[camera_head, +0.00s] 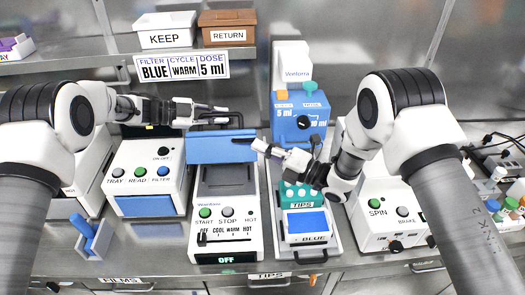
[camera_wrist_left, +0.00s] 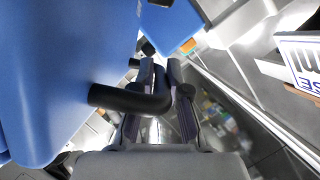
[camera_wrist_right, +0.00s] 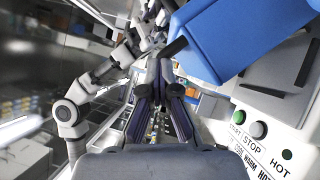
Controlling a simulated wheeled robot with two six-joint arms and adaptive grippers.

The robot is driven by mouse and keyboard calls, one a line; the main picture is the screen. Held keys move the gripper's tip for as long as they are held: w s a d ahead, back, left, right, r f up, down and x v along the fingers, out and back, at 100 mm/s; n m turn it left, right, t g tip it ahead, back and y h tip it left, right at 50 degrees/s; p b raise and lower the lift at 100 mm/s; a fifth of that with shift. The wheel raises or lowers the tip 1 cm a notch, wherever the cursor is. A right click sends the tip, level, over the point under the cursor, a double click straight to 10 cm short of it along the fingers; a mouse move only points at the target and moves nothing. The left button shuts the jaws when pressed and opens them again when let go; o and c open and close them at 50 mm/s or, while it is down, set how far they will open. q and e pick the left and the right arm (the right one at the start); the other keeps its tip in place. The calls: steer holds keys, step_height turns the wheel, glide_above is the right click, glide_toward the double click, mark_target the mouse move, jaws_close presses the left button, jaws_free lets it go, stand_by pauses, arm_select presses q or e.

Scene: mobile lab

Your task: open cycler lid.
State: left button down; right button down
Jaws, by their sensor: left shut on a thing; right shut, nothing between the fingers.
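The cycler (camera_head: 228,230) stands on the bench with START and STOP buttons. Its blue lid (camera_head: 222,150) is raised at the back, with the dark bed (camera_head: 217,182) showing in front of it. My left gripper (camera_head: 222,108) is at the lid's top edge. In the left wrist view its fingers (camera_wrist_left: 165,80) are shut on the lid's black bent handle (camera_wrist_left: 125,98). My right gripper (camera_head: 262,147) is shut and empty beside the lid's right edge. In the right wrist view its fingertips (camera_wrist_right: 163,72) are close to a black bar on the blue lid (camera_wrist_right: 225,40); contact is unclear.
A blue-fronted reader (camera_head: 145,180) stands left of the cycler. A spinner (camera_head: 385,215) is farther right. A shelf above holds KEEP (camera_head: 166,32) and RETURN (camera_head: 228,30) bins.

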arm_select(q)
steer(key=shift+s+d+f, duration=0.15)
steer(key=shift+s+f, duration=0.05)
arm_select(e)
steer(key=shift+w+d+r, duration=0.1)
steer(key=shift+w+r, duration=0.15)
steer(key=shift+r, duration=0.05)
arm_select(q)
steer(key=c, duration=1.2)
jaws_free()
steer(key=shift+s, duration=0.1)
